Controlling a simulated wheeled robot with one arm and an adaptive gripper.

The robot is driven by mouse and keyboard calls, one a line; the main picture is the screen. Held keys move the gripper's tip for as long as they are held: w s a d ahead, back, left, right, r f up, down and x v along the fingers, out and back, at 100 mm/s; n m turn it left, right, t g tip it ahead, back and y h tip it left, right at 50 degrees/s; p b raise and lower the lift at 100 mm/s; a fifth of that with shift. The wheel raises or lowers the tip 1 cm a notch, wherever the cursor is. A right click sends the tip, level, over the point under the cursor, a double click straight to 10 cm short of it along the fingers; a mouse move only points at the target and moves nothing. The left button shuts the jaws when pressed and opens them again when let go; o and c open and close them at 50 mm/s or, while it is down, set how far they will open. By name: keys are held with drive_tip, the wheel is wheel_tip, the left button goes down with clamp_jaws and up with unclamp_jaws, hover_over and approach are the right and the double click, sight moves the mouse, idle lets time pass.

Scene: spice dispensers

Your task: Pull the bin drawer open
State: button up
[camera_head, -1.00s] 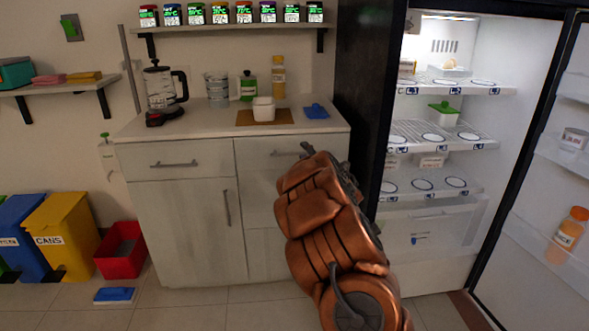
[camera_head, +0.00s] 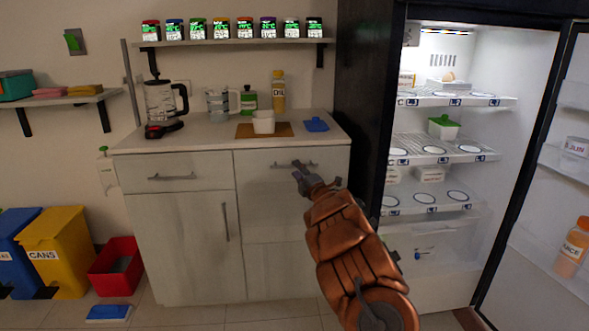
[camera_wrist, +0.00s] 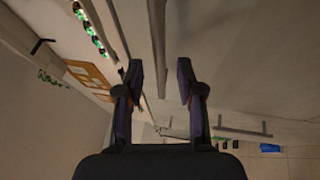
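The cabinet's right-hand front (camera_head: 270,205), which I take for the bin drawer, is pale and flush with the cabinet. No label on it shows. Its horizontal bar handle (camera_head: 282,165) is partly hidden by my gripper. My gripper (camera_head: 316,176) is open in front of that handle. In the wrist view my gripper (camera_wrist: 160,82) has its two dark fingers spread. The grey bar handle (camera_wrist: 157,45) runs between the fingertips, with a gap on each side. I cannot tell whether either finger touches it.
A left drawer (camera_head: 172,172) and a door with a vertical handle (camera_head: 226,222) are shut. The countertop (camera_head: 200,134) holds a kettle (camera_head: 160,103) and cups. The open fridge (camera_head: 455,180) stands at right; a red bin (camera_head: 117,268) stands at left.

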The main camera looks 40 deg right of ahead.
drive_tip(key=shift+x, duration=1.3)
clamp_jaws()
